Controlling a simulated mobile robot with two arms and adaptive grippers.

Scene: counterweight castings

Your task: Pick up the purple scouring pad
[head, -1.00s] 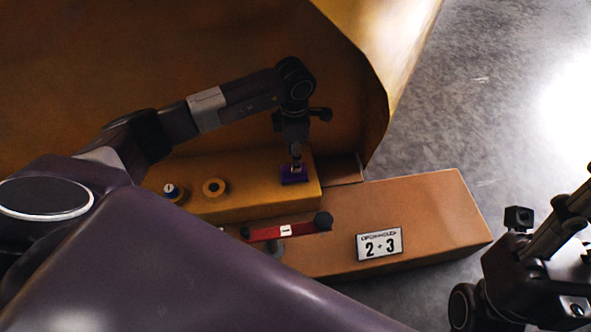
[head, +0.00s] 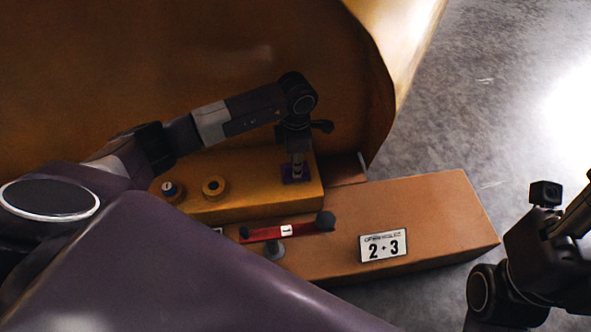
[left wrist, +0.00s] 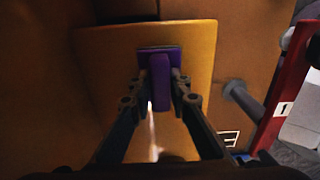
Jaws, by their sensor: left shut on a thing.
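The purple scouring pad (head: 289,178) lies on the right end of the yellow block (head: 245,190) in the head view. In the left wrist view the pad (left wrist: 160,82) shows as a flat purple base with a raised purple ridge. My left gripper (head: 297,170) reaches down onto it from above. Its two fingertips (left wrist: 160,88) close on the ridge from both sides. I see no clear gap between the pad and the block. Of my right arm only a dark part shows at the lower right, and its fingers are out of view.
Two round knobs (head: 214,188) stand on the block, left of the pad. A large curved yellow wall (head: 345,80) rises behind. Grey floor (head: 450,130) is clear at right.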

